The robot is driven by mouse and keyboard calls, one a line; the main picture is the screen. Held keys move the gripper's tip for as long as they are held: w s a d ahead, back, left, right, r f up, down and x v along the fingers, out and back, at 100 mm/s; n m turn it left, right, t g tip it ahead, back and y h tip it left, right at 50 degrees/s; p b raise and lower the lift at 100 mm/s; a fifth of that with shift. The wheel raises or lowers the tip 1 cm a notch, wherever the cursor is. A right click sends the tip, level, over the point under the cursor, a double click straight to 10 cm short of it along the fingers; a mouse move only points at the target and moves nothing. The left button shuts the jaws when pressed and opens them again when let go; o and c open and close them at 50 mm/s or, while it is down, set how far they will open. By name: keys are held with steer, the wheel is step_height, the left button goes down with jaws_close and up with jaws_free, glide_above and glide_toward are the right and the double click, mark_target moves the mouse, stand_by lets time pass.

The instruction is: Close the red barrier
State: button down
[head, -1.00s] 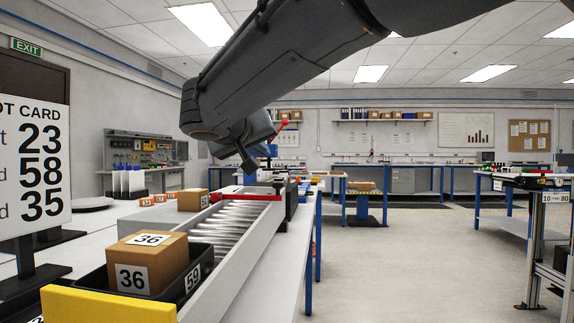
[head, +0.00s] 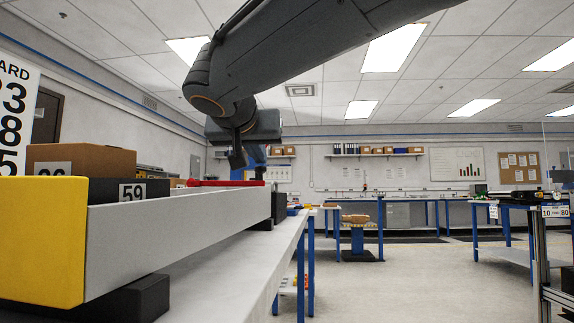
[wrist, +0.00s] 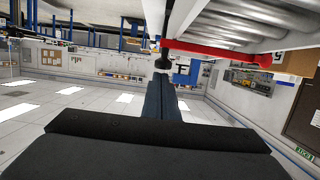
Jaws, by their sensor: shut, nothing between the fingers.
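The red barrier (head: 225,183) shows in the head view as a low, level red bar at the far end of the roller conveyor (head: 185,225). In the wrist view, whose picture is upside down, the red bar (wrist: 215,52) runs along the end of the rollers (wrist: 235,25). My gripper (head: 236,160) is shut and empty, pointing down just above the bar in the head view. In the wrist view the closed fingertips (wrist: 162,64) appear beside the bar's left end. I cannot tell whether they touch it.
A box (head: 80,155) and a black tray marked 59 (head: 133,190) are on the conveyor near its yellow end (head: 42,240). The conveyor's side wall hides its rollers in the head view. Open floor (head: 400,285) lies right of the bench.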

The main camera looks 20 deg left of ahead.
steer(key=shift+d+f+b, duration=0.1)
steer(key=shift+f+b, duration=0.3)
steer(key=shift+b, duration=0.05)
stand_by(0.3)
steer(key=shift+r, duration=0.1)
steer(key=s+d+r+p, duration=0.2)
steer(key=s+r, duration=0.4)
steer(key=s, duration=0.3)
steer(key=shift+s+r+p, duration=0.25)
steer(key=shift+r+p, duration=0.05)
steer(key=shift+p, duration=0.6)
